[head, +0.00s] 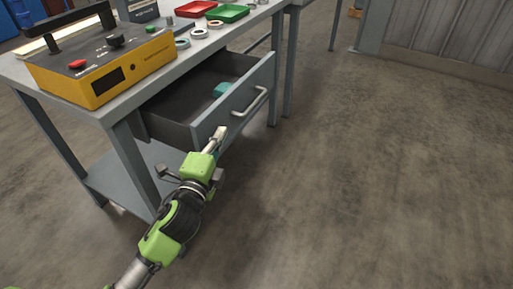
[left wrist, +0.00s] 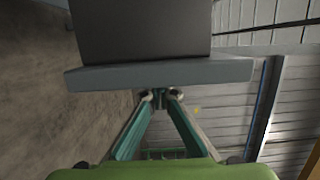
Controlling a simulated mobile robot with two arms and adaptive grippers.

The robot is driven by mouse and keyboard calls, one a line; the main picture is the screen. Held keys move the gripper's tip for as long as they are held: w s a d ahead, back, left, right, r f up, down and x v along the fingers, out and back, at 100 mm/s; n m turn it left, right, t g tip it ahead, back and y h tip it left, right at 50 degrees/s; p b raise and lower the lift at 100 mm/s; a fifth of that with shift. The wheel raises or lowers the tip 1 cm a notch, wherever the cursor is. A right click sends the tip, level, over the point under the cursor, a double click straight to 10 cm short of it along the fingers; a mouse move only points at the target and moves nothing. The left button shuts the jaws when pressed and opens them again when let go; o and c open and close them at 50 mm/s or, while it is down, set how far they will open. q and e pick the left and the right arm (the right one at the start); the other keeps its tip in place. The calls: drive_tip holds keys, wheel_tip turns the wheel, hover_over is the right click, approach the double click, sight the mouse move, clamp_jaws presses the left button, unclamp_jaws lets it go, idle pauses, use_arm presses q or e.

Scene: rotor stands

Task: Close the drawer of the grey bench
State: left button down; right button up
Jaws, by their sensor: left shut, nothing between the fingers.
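The grey bench (head: 130,152) stands at the upper left in the head view, and its drawer (head: 236,102) is pulled well out. The drawer front has a bar handle (head: 248,102). A small teal thing (head: 222,89) lies inside. My left gripper (head: 219,131) is shut and empty, its tips close to the near lower corner of the drawer front, left of the handle. In the left wrist view the fingertips (left wrist: 160,96) are together just below the grey drawer front (left wrist: 160,76). Whether they touch it, I cannot tell. My right gripper is not in view.
On the benchtop stand a yellow device (head: 105,68) with a black handle, a red tray (head: 196,9), a green tray (head: 229,13) and several rings (head: 199,33). A lower shelf runs beneath. The concrete floor (head: 370,170) to the right is clear.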

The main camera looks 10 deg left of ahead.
use_arm(q)
drive_tip(key=w+a, duration=0.1)
drive_tip(key=a, duration=0.1)
drive_tip(key=a+p, duration=0.1)
drive_tip(key=a, duration=0.2)
drive_tip(key=w+a, duration=0.1)
drive_tip(key=a, duration=0.2)
drive_tip(key=shift+w+a+r, duration=0.1)
drive_tip(key=shift+w, duration=0.25)
drive_tip(key=w+a, duration=0.1)
drive_tip(key=a, duration=0.2)
drive_tip(key=w+a, duration=0.1)
drive_tip(key=a, duration=0.2)
drive_tip(key=w+a+p, duration=0.1)
drive_tip(key=a, duration=0.1)
drive_tip(key=shift+a, duration=0.9)
drive_tip(key=shift+w, duration=0.1)
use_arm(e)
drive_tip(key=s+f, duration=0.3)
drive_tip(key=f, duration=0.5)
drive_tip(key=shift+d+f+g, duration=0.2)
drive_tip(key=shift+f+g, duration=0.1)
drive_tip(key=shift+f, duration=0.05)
use_arm(q)
drive_tip(key=shift+a, duration=0.2)
drive_tip(key=shift+d, duration=0.1)
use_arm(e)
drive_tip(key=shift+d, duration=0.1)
